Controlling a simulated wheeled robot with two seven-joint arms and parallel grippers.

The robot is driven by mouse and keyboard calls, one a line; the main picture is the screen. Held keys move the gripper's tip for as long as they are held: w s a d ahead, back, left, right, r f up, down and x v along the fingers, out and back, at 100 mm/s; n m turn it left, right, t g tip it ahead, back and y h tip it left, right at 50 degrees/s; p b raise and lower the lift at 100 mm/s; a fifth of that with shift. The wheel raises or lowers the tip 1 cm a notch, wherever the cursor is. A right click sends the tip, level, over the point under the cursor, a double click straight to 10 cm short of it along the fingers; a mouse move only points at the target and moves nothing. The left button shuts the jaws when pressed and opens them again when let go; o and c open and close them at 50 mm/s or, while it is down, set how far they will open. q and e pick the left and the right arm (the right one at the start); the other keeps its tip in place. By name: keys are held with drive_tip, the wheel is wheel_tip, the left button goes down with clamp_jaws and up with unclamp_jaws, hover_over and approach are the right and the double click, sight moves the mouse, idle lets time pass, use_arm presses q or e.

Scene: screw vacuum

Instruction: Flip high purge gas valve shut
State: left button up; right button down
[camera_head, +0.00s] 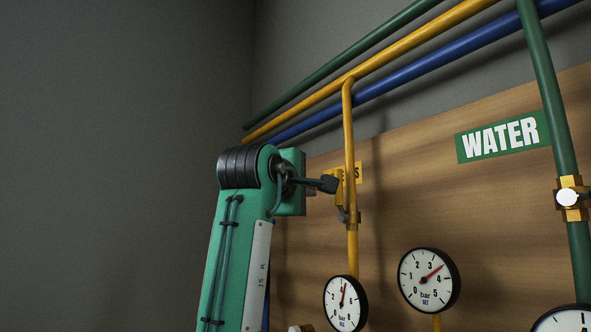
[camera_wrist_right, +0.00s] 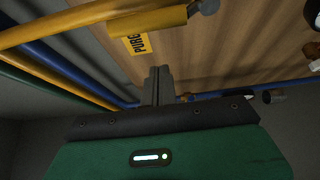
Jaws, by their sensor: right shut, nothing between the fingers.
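The purge gas valve sits on the vertical yellow pipe (camera_head: 351,130). Its yellow handle (camera_head: 340,201) is partly hidden behind my right gripper (camera_head: 329,184) in the head view. In the right wrist view the yellow handle (camera_wrist_right: 152,23) lies across the top, beside the yellow label (camera_wrist_right: 139,42) reading "PURG", the rest of which is hidden. My right gripper's fingers (camera_wrist_right: 160,72) are shut and empty, just short of the handle and label in that view. I cannot tell whether they touch the handle. My left gripper is not in view.
Pressure gauges (camera_head: 428,280) and (camera_head: 345,303) stand below the valve on the wooden panel (camera_head: 410,190). A green water pipe (camera_head: 548,85) with a brass valve (camera_head: 571,198) runs at the right. Green, yellow and blue pipes (camera_head: 420,68) cross above. The grey wall at left is clear.

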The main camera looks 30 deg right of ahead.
sight(340, 194)
use_arm(q)
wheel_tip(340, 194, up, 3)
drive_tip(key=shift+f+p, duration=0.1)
drive_tip(key=shift+p, duration=0.9)
use_arm(e)
drive_tip(key=s, duration=0.1)
drive_tip(key=s+d, duration=0.1)
drive_tip(key=s, duration=0.1)
drive_tip(key=shift+s+d, duration=0.2)
drive_tip(key=shift+s, duration=0.1)
drive_tip(key=shift+w, duration=0.1)
